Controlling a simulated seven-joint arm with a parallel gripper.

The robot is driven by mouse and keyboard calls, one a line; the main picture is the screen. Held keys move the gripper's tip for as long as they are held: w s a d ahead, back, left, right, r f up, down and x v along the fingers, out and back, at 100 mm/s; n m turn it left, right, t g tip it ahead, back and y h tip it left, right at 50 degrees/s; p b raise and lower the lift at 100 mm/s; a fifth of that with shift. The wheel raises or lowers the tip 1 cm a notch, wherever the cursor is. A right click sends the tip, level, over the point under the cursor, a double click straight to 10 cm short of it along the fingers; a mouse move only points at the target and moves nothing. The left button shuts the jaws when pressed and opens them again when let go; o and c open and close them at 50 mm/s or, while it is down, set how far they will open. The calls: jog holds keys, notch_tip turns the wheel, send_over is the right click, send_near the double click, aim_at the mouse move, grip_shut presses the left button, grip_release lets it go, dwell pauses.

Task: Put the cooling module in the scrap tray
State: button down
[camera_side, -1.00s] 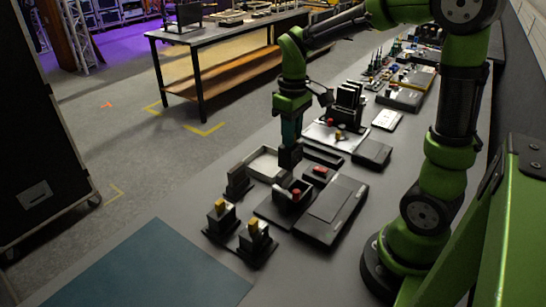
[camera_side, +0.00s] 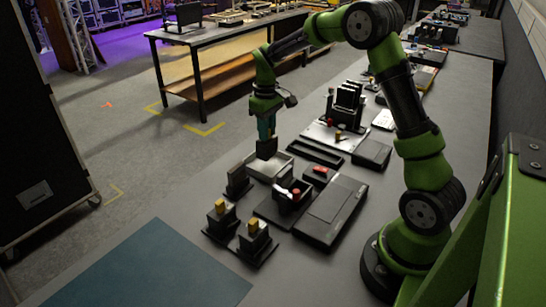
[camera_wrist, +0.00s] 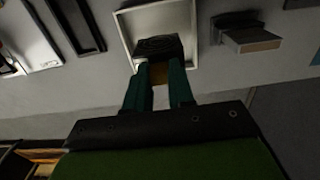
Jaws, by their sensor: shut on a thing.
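My gripper (camera_side: 266,133) has teal fingers and is shut on the cooling module (camera_side: 267,149), a small black block. In the wrist view the gripper (camera_wrist: 160,72) holds the module (camera_wrist: 158,47), whose dark face has faint ring marks. The scrap tray (camera_side: 285,170) is a shallow, pale-walled open box on the bench. The module hangs above the tray's far left part, apparently clear of it. In the wrist view the tray (camera_wrist: 125,42) lies behind the module, which hides part of its inside.
A black unit with a red part (camera_side: 294,193) and a flat black box (camera_side: 331,212) stand right of the tray. An upright dark block (camera_side: 237,181) stands to its left. Two yellow-topped blocks (camera_side: 252,228) are nearer. A long black tray (camera_side: 314,153) lies behind.

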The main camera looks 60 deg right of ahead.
jog(key=shift+f, duration=1.65)
jog(key=shift+f, duration=0.1)
jog(key=shift+f, duration=0.25)
jog(key=c, duration=1)
grip_release()
jog(key=shift+o, duration=0.2)
jog(key=shift+r, duration=0.1)
